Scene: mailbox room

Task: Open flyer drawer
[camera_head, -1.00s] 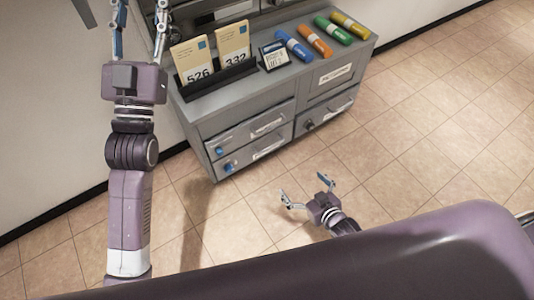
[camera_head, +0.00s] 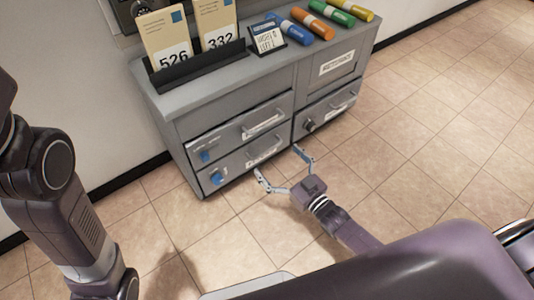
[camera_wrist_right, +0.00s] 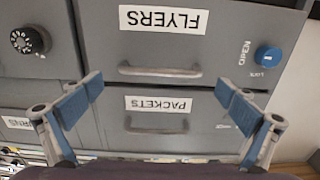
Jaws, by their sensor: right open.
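The flyer drawer (camera_head: 233,172) is the lower left drawer of the grey cabinet and looks shut. In the right wrist view, which is upside down, its FLYERS label (camera_wrist_right: 163,20), bar handle (camera_wrist_right: 160,71) and blue knob (camera_wrist_right: 267,56), marked OPEN and Lock, show clearly. I cannot tell which mark the knob points to. My right gripper (camera_head: 278,160) is open and empty in front of this drawer, its fingers spread wide around the handle's position but apart from it. It also shows in the right wrist view (camera_wrist_right: 158,85). My left gripper is out of view; only its arm shows.
The PACKETS drawer (camera_wrist_right: 160,103) is directly above the flyer drawer. A lower right drawer with a black dial (camera_head: 309,125) is beside it. Number cards (camera_head: 168,42), a small sign (camera_head: 267,38) and several coloured cylinders (camera_head: 315,25) stand or lie on top. Tiled floor in front is clear.

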